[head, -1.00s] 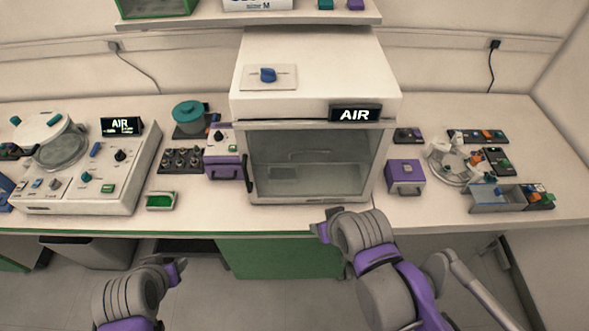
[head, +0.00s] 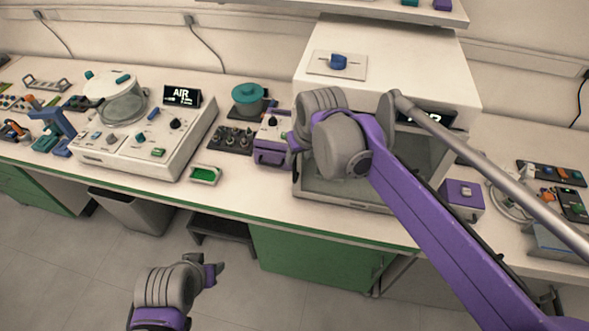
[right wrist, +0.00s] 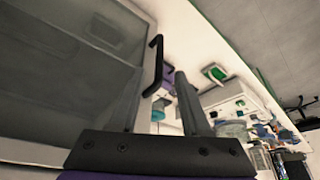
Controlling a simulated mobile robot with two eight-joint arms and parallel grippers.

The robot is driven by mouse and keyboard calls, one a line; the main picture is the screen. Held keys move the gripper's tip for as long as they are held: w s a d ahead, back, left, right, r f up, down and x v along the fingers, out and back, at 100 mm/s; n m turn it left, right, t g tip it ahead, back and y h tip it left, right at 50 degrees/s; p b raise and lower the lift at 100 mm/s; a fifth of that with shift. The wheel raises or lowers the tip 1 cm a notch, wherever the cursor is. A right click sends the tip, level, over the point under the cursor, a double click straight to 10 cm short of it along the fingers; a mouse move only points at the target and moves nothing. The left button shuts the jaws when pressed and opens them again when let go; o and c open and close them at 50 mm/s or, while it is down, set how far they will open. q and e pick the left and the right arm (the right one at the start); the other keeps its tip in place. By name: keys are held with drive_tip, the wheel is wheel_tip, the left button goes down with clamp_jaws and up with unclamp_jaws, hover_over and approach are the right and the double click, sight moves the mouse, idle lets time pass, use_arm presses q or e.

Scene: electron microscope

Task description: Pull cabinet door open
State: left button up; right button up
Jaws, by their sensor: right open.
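The cabinet (head: 450,75) is a white box with a glass-fronted door (head: 345,190), which looks closed. The door also fills the left of the right wrist view (right wrist: 65,50). Its black bar handle (right wrist: 156,65) is upright near the door's edge there. My right gripper (right wrist: 160,85) is open, and the handle shows between its two fingers in the picture; I cannot tell whether they touch it. In the head view my right wrist and arm cover the handle and part of the door. My left gripper (head: 215,272) hangs in front of the bench, away from the cabinet.
A purple box (head: 272,146) and a teal-lidded pot (head: 248,98) stand left of the cabinet. A white console (head: 150,135) is farther left. Another purple box (head: 462,198) stands to the right.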

sight(295, 166)
drive_tip(key=x, duration=1)
drive_tip(key=shift+r, duration=0.1)
clamp_jaws()
idle(1.1)
